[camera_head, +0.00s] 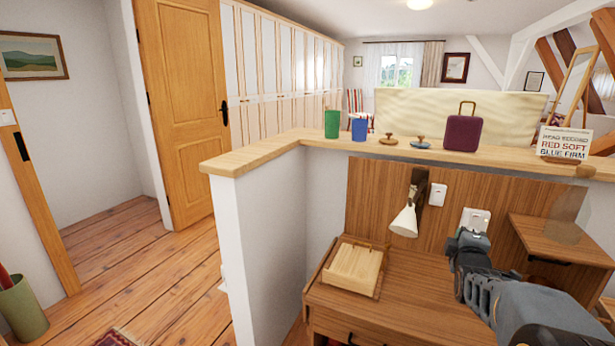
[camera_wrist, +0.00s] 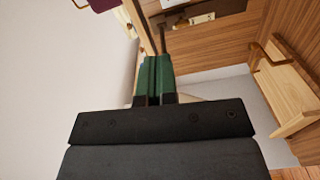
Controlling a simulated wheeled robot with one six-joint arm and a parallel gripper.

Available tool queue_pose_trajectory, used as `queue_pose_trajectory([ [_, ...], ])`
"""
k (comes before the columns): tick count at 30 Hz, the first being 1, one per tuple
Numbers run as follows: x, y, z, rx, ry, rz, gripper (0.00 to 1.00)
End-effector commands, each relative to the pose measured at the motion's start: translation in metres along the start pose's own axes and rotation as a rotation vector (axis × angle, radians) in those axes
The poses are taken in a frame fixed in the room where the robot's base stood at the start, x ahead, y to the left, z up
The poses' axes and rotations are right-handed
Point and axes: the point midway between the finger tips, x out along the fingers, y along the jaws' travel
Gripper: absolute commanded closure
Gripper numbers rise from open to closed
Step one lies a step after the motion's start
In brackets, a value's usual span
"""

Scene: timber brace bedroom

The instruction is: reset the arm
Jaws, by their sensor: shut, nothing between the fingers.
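My gripper (camera_head: 470,240) is at the right of the head view, in front of the wooden back panel and above the wooden desk (camera_head: 420,285). The arm reaches in from the lower right. In the wrist view the green fingers of my gripper (camera_wrist: 157,72) are together with nothing between them. The gripper touches nothing that I can make out.
A white wall lamp (camera_head: 405,222) and a wooden box (camera_head: 354,268) are left of my gripper. The ledge (camera_head: 290,150) above holds a green cup (camera_head: 332,124), a blue cup (camera_head: 359,130), a purple suitcase (camera_head: 462,133) and a sign (camera_head: 565,144). The wooden floor (camera_head: 150,290) at left is mostly clear.

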Motion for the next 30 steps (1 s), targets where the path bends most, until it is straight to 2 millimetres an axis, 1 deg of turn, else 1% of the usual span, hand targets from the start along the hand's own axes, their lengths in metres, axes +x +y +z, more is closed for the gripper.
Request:
queue_pose_trajectory([
  [1,-0.004,0.008,-0.006,0.027,0.005,-0.023,1.00],
  [5,-0.016,0.015,-0.022,0.126,0.011,-0.111,1.00],
  [8,-0.030,0.021,-0.037,0.219,0.010,-0.198,1.00],
  [11,-0.050,0.028,-0.054,0.331,-0.003,-0.308,1.00],
  [14,-0.076,0.035,-0.072,0.457,-0.035,-0.436,1.00],
  [17,-0.114,0.047,-0.092,0.601,-0.100,-0.595,1.00],
  [19,-0.148,0.056,-0.105,0.705,-0.174,-0.719,1.00],
  [20,-0.164,0.059,-0.110,0.748,-0.214,-0.774,1.00],
  [21,-0.184,0.062,-0.115,0.800,-0.271,-0.840,1.00],
  [24,-0.230,0.068,-0.121,0.895,-0.416,-0.970,1.00],
  [27,-0.264,0.073,-0.123,0.950,-0.541,-1.054,1.00],
  [30,-0.287,0.076,-0.122,0.980,-0.633,-1.102,1.00],
])
